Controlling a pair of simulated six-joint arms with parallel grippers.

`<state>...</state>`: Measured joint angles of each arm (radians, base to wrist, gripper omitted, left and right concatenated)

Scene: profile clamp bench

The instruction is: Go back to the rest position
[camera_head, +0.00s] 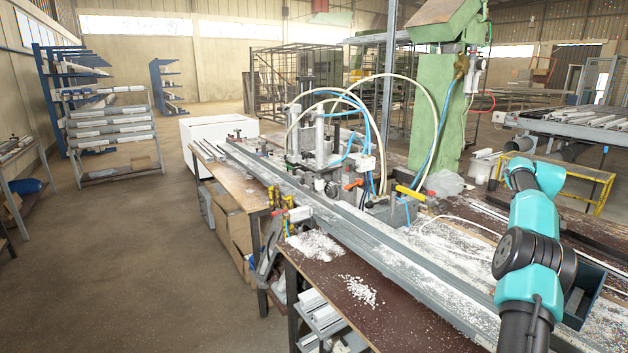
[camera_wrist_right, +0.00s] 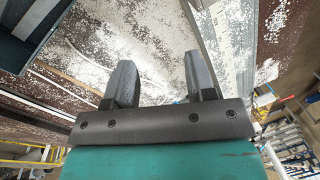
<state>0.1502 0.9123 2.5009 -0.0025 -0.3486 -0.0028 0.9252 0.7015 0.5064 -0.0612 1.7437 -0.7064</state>
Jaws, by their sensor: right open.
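My right gripper (camera_wrist_right: 160,60) shows in the right wrist view with its two grey fingers apart and nothing between them. Below the fingers is a bench surface strewn with white chips; the gap between fingertips and surface is hard to judge. In the head view my right arm comes in at the lower right, over the right part of the bench, and its gripper cannot be made out there. My left gripper is not in view. A long grey metal profile rail (camera_head: 408,268) runs along the bench, and a clamp fixture (camera_head: 322,150) stands at its middle.
A dark open bin (camera_head: 590,293) sits close beside my right arm; a bin also shows at the upper left of the wrist view (camera_wrist_right: 28,38). A green machine column (camera_head: 434,115) and looping hoses stand behind the rail. The floor at left is clear.

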